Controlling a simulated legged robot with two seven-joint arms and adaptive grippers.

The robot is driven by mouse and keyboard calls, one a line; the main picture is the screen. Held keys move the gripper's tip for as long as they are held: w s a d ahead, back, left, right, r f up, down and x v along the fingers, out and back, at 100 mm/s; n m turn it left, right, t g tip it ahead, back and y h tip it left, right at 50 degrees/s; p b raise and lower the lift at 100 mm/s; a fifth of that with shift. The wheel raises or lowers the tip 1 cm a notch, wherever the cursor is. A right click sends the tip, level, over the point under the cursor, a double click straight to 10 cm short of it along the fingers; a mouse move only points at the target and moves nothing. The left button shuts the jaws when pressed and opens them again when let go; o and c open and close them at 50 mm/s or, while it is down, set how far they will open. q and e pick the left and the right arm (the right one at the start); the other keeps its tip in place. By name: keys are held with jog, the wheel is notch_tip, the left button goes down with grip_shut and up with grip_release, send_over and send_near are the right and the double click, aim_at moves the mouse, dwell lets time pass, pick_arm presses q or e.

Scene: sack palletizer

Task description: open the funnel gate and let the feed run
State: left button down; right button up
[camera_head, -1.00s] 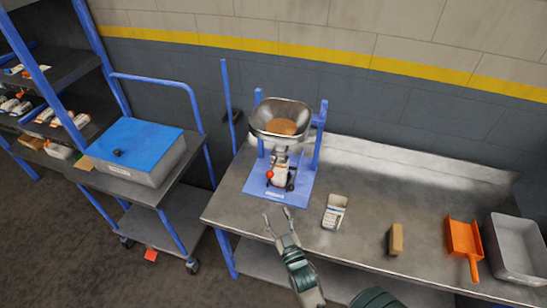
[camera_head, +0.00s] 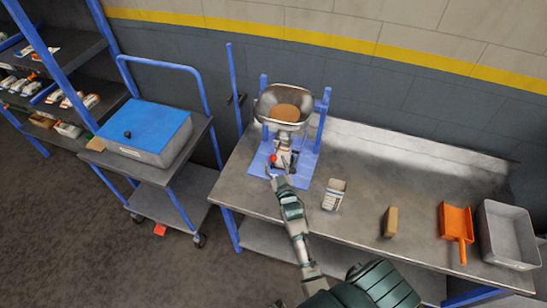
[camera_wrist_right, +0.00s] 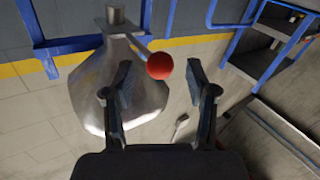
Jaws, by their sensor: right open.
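The steel funnel (camera_head: 267,103) with brown feed (camera_head: 285,112) in it stands on a blue stand (camera_head: 322,110) at the back of the bench. The gate lever's red ball knob (camera_head: 273,160) is low at the front of the stand; the red knob (camera_wrist_right: 159,66) also shows in the right wrist view with the funnel (camera_wrist_right: 95,85) behind it. My left gripper is out of view.
The metal bench (camera_head: 360,165) holds a small printed carton (camera_head: 334,195), a tan block (camera_head: 390,222), an orange scoop (camera_head: 456,222) and a grey bin (camera_head: 508,233). A cart with a blue-lidded box (camera_head: 148,130) stands to the left, near a shelf rack.

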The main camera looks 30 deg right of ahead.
jog(key=shift+x, duration=1.55)
